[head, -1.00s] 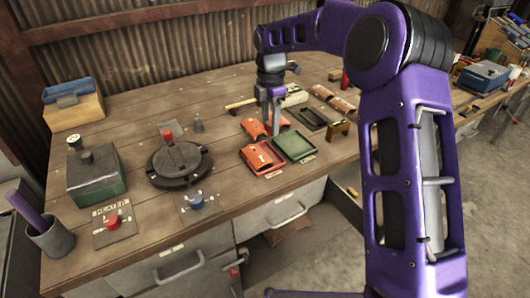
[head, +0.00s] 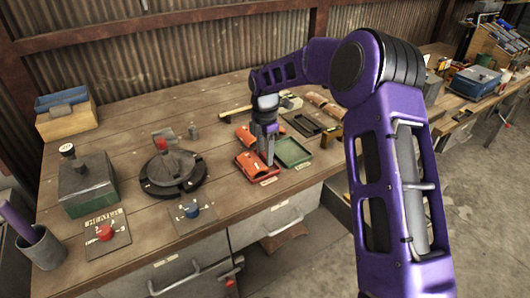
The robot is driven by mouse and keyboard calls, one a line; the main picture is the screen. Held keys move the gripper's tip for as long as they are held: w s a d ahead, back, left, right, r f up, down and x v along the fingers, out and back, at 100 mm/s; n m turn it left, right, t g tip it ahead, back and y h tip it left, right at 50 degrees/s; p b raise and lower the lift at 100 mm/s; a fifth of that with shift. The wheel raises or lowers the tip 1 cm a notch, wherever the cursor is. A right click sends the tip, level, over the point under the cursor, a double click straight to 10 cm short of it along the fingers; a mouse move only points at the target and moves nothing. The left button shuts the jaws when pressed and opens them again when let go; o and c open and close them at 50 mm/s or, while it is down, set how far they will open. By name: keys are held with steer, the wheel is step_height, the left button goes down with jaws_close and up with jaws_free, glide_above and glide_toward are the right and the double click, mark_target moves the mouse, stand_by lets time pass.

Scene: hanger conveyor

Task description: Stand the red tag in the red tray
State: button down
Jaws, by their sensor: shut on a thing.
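The red tray (head: 250,168) lies near the front edge of the workbench, to the left of the green tray (head: 293,153). My gripper (head: 268,162) points down at the right side of the red tray, low over it, by the border with the green tray. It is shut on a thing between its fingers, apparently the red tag. The tag is too small and too hidden by the fingers to make out, so I cannot tell if it touches the tray.
Another orange-red piece (head: 245,136) lies just behind the red tray. A dark round fixture (head: 172,178) and a blue-knob panel (head: 190,213) are on the left. A dark frame-like tray (head: 304,123) lies behind the green tray. The front-left bench has some clear wood.

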mark_target(265, 155)
steer(key=shift+c, duration=1.8)
jaws_free()
step_height(265, 155, up, 12)
steer(key=p, duration=0.1)
steer(key=shift+r, duration=0.15)
